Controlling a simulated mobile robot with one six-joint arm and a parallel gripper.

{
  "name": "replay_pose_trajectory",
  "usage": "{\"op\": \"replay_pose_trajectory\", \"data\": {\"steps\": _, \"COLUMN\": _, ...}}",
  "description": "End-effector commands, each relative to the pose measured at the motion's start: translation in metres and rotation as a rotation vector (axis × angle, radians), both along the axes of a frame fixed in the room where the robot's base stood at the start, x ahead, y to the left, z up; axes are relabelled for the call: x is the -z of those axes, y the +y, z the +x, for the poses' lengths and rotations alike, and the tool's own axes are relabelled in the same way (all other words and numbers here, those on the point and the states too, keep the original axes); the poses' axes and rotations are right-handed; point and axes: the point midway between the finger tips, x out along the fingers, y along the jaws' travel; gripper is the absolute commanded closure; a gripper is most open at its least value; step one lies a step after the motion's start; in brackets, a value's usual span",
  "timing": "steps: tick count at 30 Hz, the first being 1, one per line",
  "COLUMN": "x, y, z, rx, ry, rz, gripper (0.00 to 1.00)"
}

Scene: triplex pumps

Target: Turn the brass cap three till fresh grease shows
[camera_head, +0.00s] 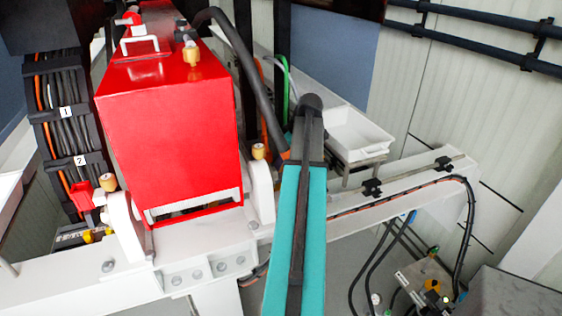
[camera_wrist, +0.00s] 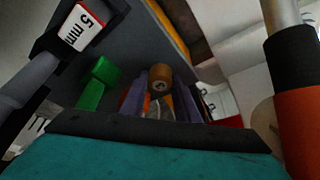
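Three brass caps show in the head view: one on top of the red housing (camera_head: 190,54), one at its lower left (camera_head: 108,181), and one at its lower right (camera_head: 258,151). I cannot read a number on any of them. In the wrist view a brass cap (camera_wrist: 159,77) is seen nearly end-on, ahead of my gripper (camera_wrist: 160,98). Its fingers appear apart, one on each side of the cap in the picture. I cannot tell if they touch it. In the head view my teal arm hides the gripper.
The red housing (camera_head: 170,125) stands on a white frame (camera_head: 205,265). Cables with tags 1 and 2 (camera_head: 65,112) run at the left. A white tray (camera_head: 352,134) sits behind my arm. A black part tagged 5 mm (camera_wrist: 85,25) and an orange-and-black cylinder (camera_wrist: 300,115) flank the wrist view.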

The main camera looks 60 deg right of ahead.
Motion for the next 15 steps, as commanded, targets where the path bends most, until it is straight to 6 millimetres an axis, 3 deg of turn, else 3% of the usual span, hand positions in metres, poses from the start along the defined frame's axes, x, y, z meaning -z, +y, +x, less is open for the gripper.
{"op": "replay_pose_trajectory", "data": {"steps": 1, "x": -0.0002, "y": 0.0001, "z": 0.0001, "rx": 0.0, "ry": 0.0, "rz": 0.0, "gripper": 0.85}}
{"op": "replay_pose_trajectory", "data": {"steps": 3, "x": -0.0002, "y": 0.0001, "z": 0.0001, "rx": 0.0, "ry": 0.0, "rz": 0.0, "gripper": 0.94}}
{"op": "replay_pose_trajectory", "data": {"steps": 15, "x": 0.0007, "y": 0.0016, "z": 0.0002, "rx": 0.104, "ry": 0.0, "rz": -0.001, "gripper": 0.94}}
